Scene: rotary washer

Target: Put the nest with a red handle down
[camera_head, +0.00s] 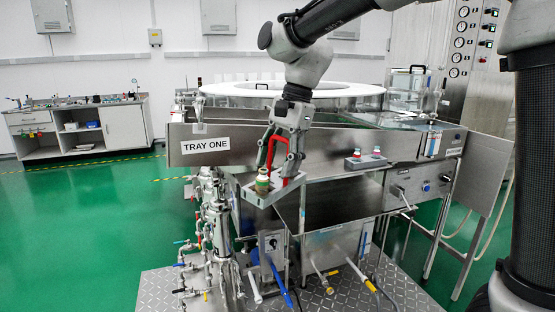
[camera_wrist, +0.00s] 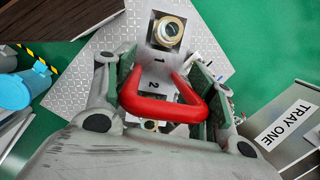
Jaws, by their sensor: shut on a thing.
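My gripper (camera_head: 281,152) is shut on the red handle (camera_head: 271,150) of a small grey metal nest (camera_head: 287,188). The nest hangs in the air in front of the washer's steel front, below the "TRAY ONE" label's height, and looks slightly tilted. A vial (camera_head: 262,181) with a gold-coloured top stands in the nest. In the wrist view the red handle (camera_wrist: 165,108) lies between my fingers. The nest (camera_wrist: 158,62) shows the numbers 1 and 2, with a gold-ringed vial (camera_wrist: 168,31) by the 1. The spot by the 2 is partly hidden by the handle and gripper.
A second small grey nest (camera_head: 365,163) with two vials sits on the washer's steel front ledge at right. The "TRAY ONE" panel (camera_head: 238,143) is just left of my gripper. Pipes and valves (camera_head: 217,235) stand below left. A checker-plate platform (camera_head: 165,290) lies underneath.

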